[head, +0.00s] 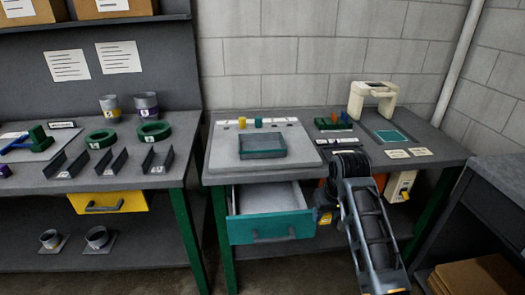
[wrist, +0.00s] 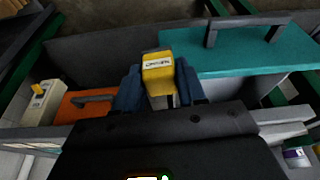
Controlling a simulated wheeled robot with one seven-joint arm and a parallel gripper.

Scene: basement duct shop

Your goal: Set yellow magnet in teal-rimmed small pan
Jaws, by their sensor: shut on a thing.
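My gripper (wrist: 159,88) is shut on a yellow block with a white label, the yellow magnet (wrist: 158,72). Its dark blue fingers press on both sides of the block. In the head view, a bit of yellow (head: 325,218) shows at the arm's end, in front of the workbench and right of the open teal drawer; my arm hides much of the gripper there. The small pan (head: 263,154), grey with a teal edge, sits on the pale board on the bench top, above and left of my gripper. Its visible floor looks empty.
The teal drawer (head: 270,228) stands open below the board. A cream press-like device (head: 372,99) stands at the back right. An orange drawer (wrist: 85,102) is beside my gripper in the wrist view.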

